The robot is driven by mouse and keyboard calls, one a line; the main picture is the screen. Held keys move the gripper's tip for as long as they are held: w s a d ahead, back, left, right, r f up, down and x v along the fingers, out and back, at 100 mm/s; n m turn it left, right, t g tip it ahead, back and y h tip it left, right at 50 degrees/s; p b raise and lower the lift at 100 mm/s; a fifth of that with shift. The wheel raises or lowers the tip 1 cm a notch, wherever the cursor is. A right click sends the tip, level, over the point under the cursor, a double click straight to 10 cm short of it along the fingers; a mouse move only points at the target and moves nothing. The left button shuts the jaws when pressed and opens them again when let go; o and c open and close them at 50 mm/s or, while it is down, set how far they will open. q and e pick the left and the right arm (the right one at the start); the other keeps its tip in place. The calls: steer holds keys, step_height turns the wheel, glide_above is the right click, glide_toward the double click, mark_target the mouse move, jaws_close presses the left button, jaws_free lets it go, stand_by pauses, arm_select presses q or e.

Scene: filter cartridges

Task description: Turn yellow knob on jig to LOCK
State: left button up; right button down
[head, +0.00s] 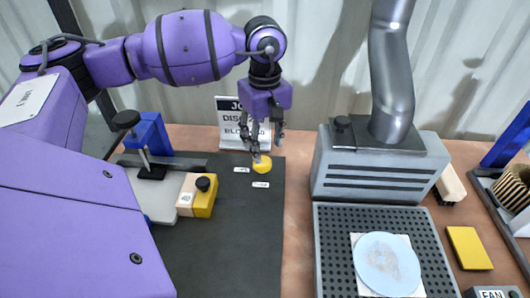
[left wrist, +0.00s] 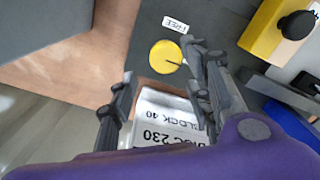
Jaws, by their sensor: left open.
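The round yellow knob (head: 262,163) sits on the dark mat of the jig, between two small white labels. In the left wrist view, the knob (left wrist: 165,54) shows a thin dark pointer line on its right side, and the nearby label (left wrist: 175,24) reads FREE. The other label (head: 242,169) is too small to read. My left gripper (head: 267,149) points down, open and empty, just over the back of the knob. Its fingers (left wrist: 158,60) show in the wrist view, one beside the knob; I cannot tell whether it touches. My right gripper is out of view.
A job card (head: 230,136) reading DISC 230, BLOCK 40 stands close behind the gripper. A blue clamp (head: 150,133) and a yellow-and-cream block with a black knob (head: 203,196) are left. A grey extractor unit (head: 375,165) and perforated tray (head: 330,260) are right.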

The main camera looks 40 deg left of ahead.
mark_target(265, 160)
arm_select(q)
step_height(265, 160, up, 7)
steer(key=shift+f, duration=0.15)
stand_by(0.6)
